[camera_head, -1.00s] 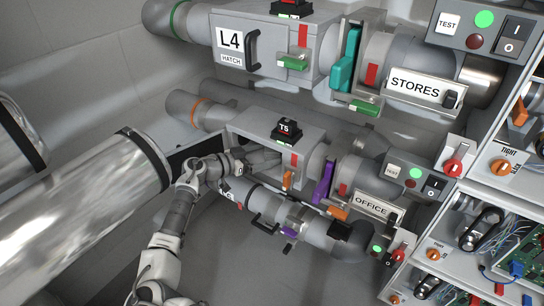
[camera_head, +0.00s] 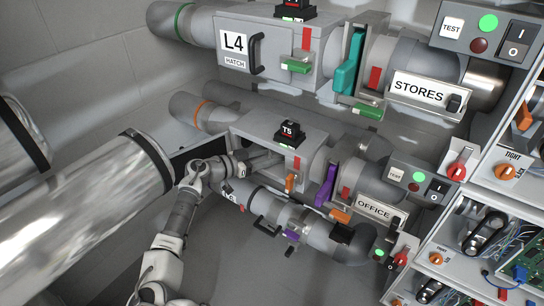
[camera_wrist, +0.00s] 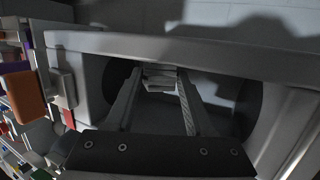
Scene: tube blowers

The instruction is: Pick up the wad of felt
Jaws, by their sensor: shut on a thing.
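In the wrist view my gripper (camera_wrist: 160,88) reaches through the hatch opening of a grey pipe box. Its two long fingers are closed on a small pale grey wad (camera_wrist: 160,76), which looks like the wad of felt. The light is dim there, so its full shape is hard to tell. In the head view my arm reaches into the open side of the middle pipe box (camera_head: 315,150), the one with the black T5 block on top. The wad cannot be made out in that view.
The opening's pale top edge (camera_wrist: 200,52) runs close above my fingers. An orange tab (camera_head: 290,183) and a purple slide plate (camera_head: 328,184) stick out to the right. A lower pipe with black handles lies below. A large shiny duct (camera_head: 85,225) is at the left.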

